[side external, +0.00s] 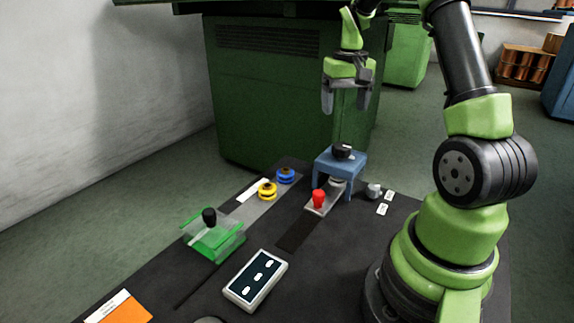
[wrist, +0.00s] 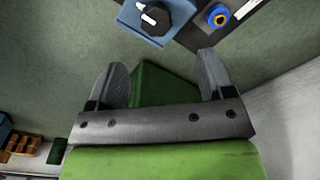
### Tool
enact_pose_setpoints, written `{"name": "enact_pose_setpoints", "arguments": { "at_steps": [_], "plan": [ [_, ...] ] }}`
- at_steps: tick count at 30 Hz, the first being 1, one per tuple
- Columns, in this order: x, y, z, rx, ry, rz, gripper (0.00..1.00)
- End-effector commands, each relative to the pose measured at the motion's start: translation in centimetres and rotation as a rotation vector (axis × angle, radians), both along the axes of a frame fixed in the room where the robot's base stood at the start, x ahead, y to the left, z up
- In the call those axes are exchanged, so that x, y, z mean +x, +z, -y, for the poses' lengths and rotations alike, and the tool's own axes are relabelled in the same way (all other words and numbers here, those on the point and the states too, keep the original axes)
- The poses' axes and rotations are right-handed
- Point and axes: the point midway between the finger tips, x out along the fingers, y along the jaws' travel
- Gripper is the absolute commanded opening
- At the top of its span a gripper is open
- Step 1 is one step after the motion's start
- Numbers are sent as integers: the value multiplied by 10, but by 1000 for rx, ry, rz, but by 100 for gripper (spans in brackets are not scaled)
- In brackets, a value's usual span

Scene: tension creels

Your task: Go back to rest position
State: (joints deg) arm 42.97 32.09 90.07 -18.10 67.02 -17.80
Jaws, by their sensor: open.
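My gripper (side external: 344,98) hangs in the air above the far end of the dark table, over the blue stand and in front of the green cabinet. Its two grey fingers point down and stand apart with nothing between them. The wrist view also shows my gripper (wrist: 166,85) with its fingers spread and empty. The blue stand (side external: 350,163) with a black knob (side external: 343,151) is below it. The blue stand (wrist: 180,12) and its black knob (wrist: 152,18) show at the top of the wrist view, apart from the fingers.
The table (side external: 185,280) holds a red peg (side external: 319,198), a yellow spool (side external: 267,191), a blue spool (side external: 285,175), a green tray with a clear cover (side external: 212,240), a white-framed panel (side external: 256,278) and an orange card (side external: 122,311). A large green cabinet (side external: 270,100) stands behind.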

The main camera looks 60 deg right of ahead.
Motion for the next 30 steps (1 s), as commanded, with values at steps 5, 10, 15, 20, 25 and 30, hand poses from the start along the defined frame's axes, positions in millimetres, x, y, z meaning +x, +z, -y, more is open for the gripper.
{"name": "enact_pose_setpoints", "arguments": {
  "at_steps": [5, 10, 15, 20, 25, 30],
  "plan": [
    [10, 44, -53, -39, 74, 101, 75],
    [-2, 88, -129, -62, 171, 250, 75],
    [-36, 112, -194, -47, 265, 407, 75],
    [-75, 116, -236, -6, 339, 536, 75],
    [-101, 111, -257, 35, 383, 620, 75],
    [-109, 109, -262, 51, 396, 643, 75]
  ]
}}
